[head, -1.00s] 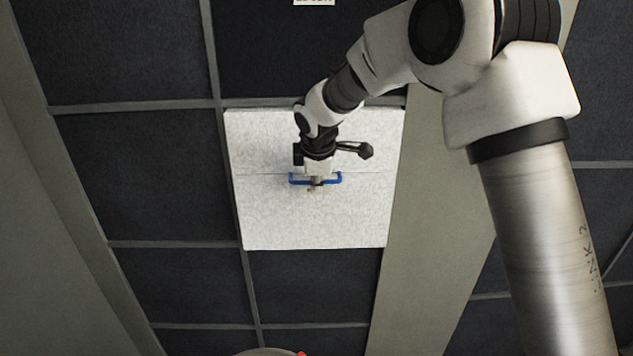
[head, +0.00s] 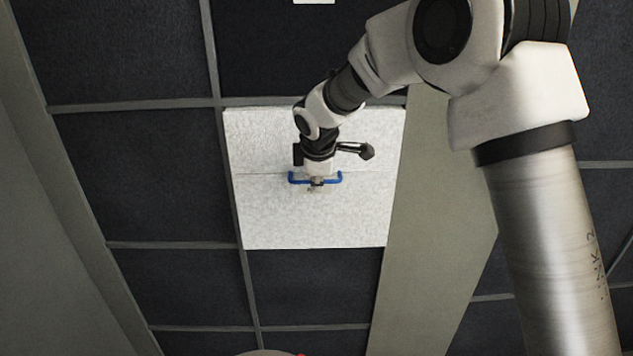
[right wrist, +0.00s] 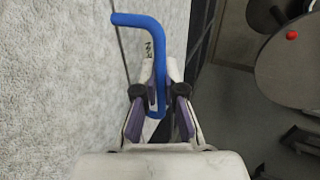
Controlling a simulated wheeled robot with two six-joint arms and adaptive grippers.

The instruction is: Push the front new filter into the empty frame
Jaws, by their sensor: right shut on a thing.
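The new filter (head: 300,220) is a white, speckled square panel with a thin seam across it. In the head view it covers one cell of the grey grid, among dark panels. A blue handle (head: 333,178) is fixed to its face near the middle. My right gripper (head: 316,184) is shut on this handle. The right wrist view shows the blue handle (right wrist: 131,19) between the fingers of the gripper (right wrist: 158,105), with the white face (right wrist: 55,90) alongside. The filter's edges look close to the frame bars (head: 232,180); how deep it sits I cannot tell. My left gripper is not in view.
Dark filter panels (head: 140,170) fill the neighbouring cells. A wide grey beam (head: 425,230) runs along the filter's right side. A round dark table-like thing (right wrist: 270,60) with a small red ball (right wrist: 292,35) shows at the right of the right wrist view.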

